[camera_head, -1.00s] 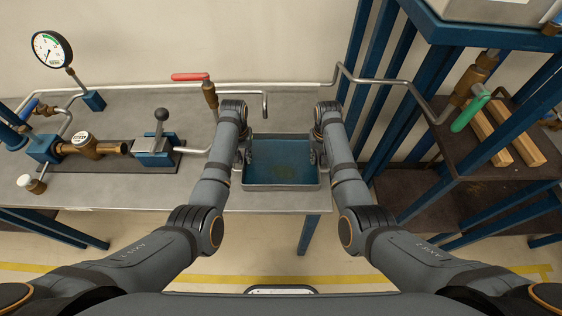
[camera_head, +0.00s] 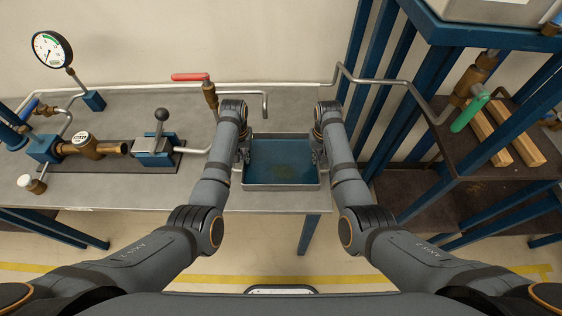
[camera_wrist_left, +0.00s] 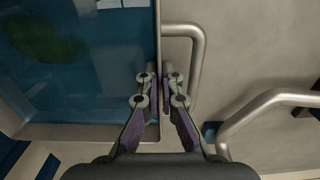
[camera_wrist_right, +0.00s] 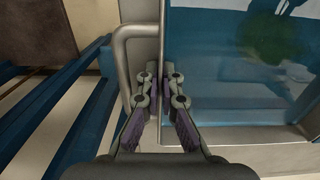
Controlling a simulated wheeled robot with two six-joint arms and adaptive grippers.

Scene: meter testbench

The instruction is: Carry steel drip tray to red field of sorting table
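The steel drip tray (camera_head: 283,187) is a shallow rectangular metal tray with dark blue liquid inside, at the front right of the grey bench. It looks level. My left gripper (camera_wrist_left: 159,80) is at the tray's left wall, one finger inside and one between wall and side handle (camera_wrist_left: 199,65). My right gripper (camera_wrist_right: 161,80) straddles the right wall in the same way, beside the other handle (camera_wrist_right: 122,70). Both look closed on the walls. I cannot tell whether the tray touches the bench. No red field or sorting table can be made out.
Left on the bench (camera_head: 100,197) stand a brass meter (camera_head: 90,147), a clamp (camera_head: 155,150) and a gauge (camera_head: 52,49). A red-handled valve (camera_head: 210,95) and pipe are behind the tray. A blue-framed shelf (camera_head: 400,195) stands close on the right.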

